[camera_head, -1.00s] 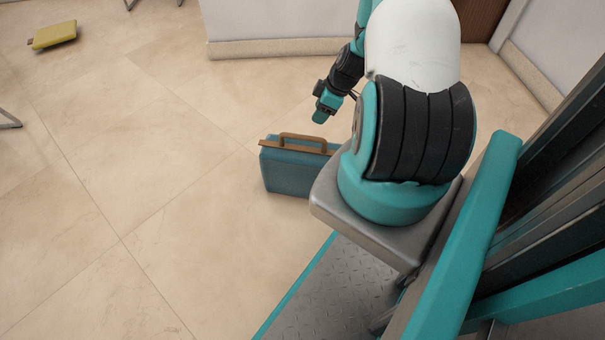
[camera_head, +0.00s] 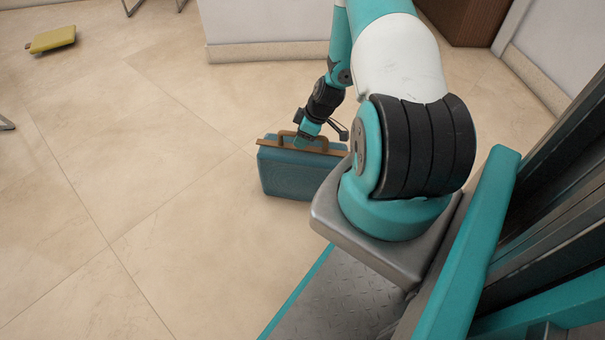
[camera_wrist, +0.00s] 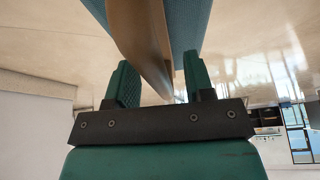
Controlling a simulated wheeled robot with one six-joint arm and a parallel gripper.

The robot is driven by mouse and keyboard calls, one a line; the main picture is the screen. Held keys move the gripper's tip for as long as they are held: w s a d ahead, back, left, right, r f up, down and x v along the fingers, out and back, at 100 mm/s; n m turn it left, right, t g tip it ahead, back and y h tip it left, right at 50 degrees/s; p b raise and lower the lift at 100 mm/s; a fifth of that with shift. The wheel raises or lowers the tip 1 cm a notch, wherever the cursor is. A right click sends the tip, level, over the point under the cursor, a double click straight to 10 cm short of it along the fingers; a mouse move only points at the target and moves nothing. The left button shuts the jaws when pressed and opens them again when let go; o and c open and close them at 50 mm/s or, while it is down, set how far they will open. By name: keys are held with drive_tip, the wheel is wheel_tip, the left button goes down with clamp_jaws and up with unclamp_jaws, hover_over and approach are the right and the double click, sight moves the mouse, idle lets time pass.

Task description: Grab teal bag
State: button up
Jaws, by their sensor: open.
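The teal bag (camera_head: 290,175) stands upright on the tiled floor, with a brown top edge and a brown handle (camera_head: 283,136). My gripper (camera_head: 302,142) is at the top of the bag, by the handle; the arm hides part of the bag's right side. In the wrist view my gripper (camera_wrist: 160,82) is open, its two fingers apart, with the brown handle (camera_wrist: 140,35) running between or just beyond them. The teal side of the bag (camera_wrist: 188,22) shows behind the handle. I cannot tell whether the fingers touch it.
A yellow bag (camera_head: 52,39) lies on the floor at the far left. A low white wall (camera_head: 268,30) with a baseboard stands behind the teal bag. A brown cabinet (camera_head: 468,20) is at the back right. The floor left of the bag is clear.

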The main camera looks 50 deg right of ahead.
drive_tip(key=shift+f, duration=0.15)
idle(0.5)
drive_tip(key=shift+c, duration=0.4)
clamp_jaws()
idle(1.0)
